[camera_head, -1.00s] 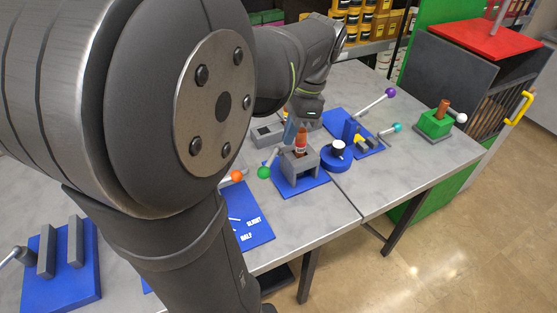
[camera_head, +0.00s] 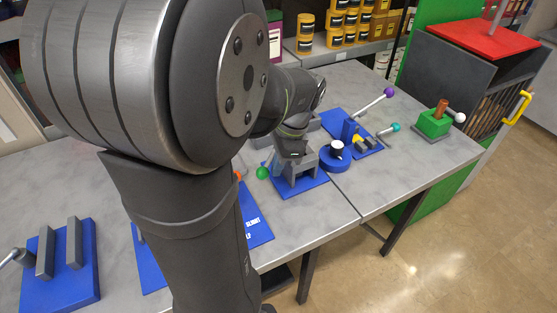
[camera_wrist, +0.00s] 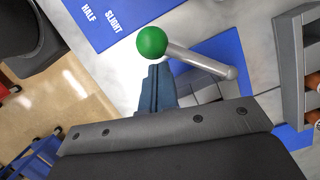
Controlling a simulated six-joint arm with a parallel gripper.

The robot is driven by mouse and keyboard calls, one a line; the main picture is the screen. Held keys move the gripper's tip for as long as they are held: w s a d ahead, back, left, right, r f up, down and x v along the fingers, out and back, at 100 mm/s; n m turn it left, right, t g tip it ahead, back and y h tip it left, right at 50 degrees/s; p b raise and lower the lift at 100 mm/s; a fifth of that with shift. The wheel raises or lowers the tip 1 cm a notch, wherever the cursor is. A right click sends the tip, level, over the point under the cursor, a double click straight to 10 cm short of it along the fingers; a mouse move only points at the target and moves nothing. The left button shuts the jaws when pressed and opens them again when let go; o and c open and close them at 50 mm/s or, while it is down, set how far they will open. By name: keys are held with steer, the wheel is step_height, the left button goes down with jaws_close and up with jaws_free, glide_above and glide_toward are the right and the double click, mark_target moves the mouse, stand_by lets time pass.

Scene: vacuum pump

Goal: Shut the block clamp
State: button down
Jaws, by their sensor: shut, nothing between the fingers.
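A grey block fixture (camera_head: 303,168) on a blue base (camera_head: 302,188) has a lever with a green ball knob (camera_head: 262,172); I take it to be the block clamp. In the wrist view the green knob (camera_wrist: 151,41) ends a pale metal rod (camera_wrist: 205,63) running right. My gripper (camera_wrist: 157,70) is shut and empty, its blue fingertips close beside the knob; I cannot tell whether they touch it. In the head view my wrist hides the fingertips and the top of the fixture.
A blue dial (camera_head: 336,157) and a blue fixture with purple (camera_head: 388,92) and teal (camera_head: 396,127) knobs stand to the right. A green block fixture (camera_head: 434,123) is farther right. A blue plate (camera_wrist: 105,18) with lettering lies near the knob.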

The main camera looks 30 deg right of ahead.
mark_target(265, 166)
steer(key=a+m, duration=0.1)
steer(key=w+a+m+t, duration=0.1)
steer(key=m, duration=0.1)
steer(key=shift+w, duration=0.15)
steer(key=shift+w+a+m, duration=0.3)
stand_by(0.3)
steer(key=v, duration=1)
steer(key=shift+a, duration=0.2)
steer(key=shift+r, duration=0.1)
